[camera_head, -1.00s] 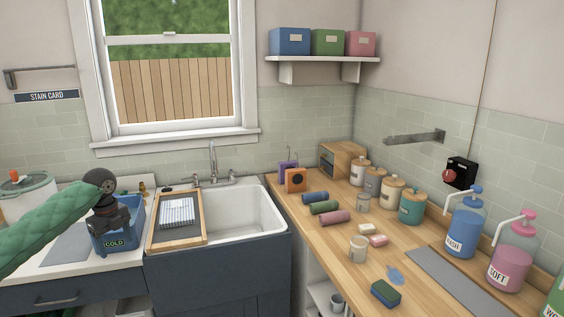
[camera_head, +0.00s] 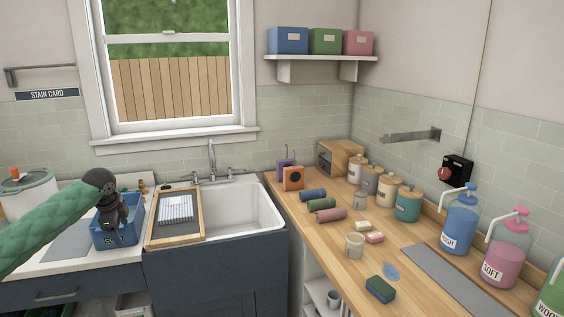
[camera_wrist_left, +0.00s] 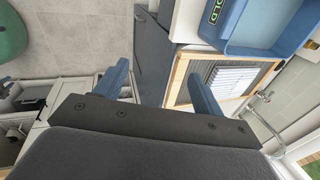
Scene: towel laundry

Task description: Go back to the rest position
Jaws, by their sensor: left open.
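My left gripper (camera_head: 108,222) hangs at the end of my green-sleeved arm, in front of the blue COLD bin (camera_head: 130,233) in the head view. It hides part of the bin and most of its label. In the left wrist view its two blue fingers (camera_wrist_left: 158,92) stand wide apart with nothing between them. The blue bin (camera_wrist_left: 270,25) lies beyond the fingers at the upper right there. My right gripper is not in view.
The white sink (camera_head: 245,212) looks empty beside the board. The wooden counter (camera_head: 330,258) at right holds rolled cloths, jars, soaps, a sponge (camera_head: 380,289) and pump bottles (camera_head: 460,222). A white lidded pot (camera_head: 27,192) stands at far left.

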